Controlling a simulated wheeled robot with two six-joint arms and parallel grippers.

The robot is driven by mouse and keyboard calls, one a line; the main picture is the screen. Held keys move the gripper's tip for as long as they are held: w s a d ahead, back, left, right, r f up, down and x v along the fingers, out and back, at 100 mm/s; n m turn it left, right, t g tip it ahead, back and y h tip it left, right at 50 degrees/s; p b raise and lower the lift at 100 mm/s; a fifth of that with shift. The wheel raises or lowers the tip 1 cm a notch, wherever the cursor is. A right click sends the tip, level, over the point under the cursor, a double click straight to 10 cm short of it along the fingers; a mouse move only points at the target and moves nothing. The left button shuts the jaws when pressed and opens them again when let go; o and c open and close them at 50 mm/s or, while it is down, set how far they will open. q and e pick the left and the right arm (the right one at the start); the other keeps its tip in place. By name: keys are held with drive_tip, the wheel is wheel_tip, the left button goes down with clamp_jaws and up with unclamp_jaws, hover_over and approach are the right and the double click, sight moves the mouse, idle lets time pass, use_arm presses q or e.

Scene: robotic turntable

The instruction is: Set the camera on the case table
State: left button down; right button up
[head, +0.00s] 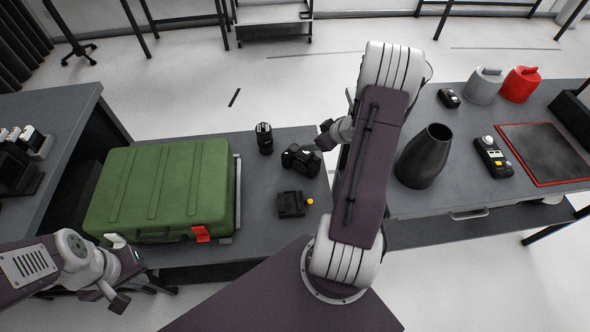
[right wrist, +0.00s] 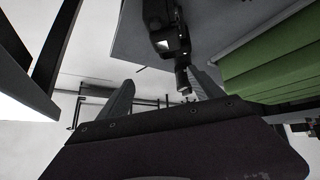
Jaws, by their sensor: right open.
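The black camera (head: 300,160) rests on the grey case table (head: 262,240), right of the big green case (head: 160,190). A dark camera-like body (right wrist: 165,28) also shows at the top of the right wrist view. My right gripper (head: 323,135) is open and empty, just right of and behind the camera. Its spread fingers (right wrist: 160,95) show in the right wrist view. My left gripper (head: 122,288) is low at the left, in front of the case; its jaw opening is unclear.
A black lens (head: 264,138) stands behind the camera. A small black device (head: 291,204) and a yellow-orange knob (head: 310,201) lie in front. The right table (head: 430,200) holds a dark vase-like cone (head: 425,157), a meter (head: 493,157) and a red-rimmed mat (head: 545,152).

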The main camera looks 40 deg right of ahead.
drive_tip(key=s+a+r+m+g+h, duration=0.1)
drive_tip(key=a+r+g, duration=0.15)
drive_tip(key=a, duration=0.35)
drive_tip(key=s+a+r+m+g+h, duration=0.1)
drive_tip(key=a+r+h, duration=0.15)
drive_tip(key=a, duration=0.35)
drive_tip(key=s+a+r+g+y, duration=0.1)
drive_tip(key=s+a+g+y, duration=0.2)
drive_tip(key=s+a, duration=0.8)
drive_tip(key=shift+a+m, duration=0.4)
drive_tip(key=shift+a, duration=0.7)
drive_tip(key=shift+s, duration=0.25)
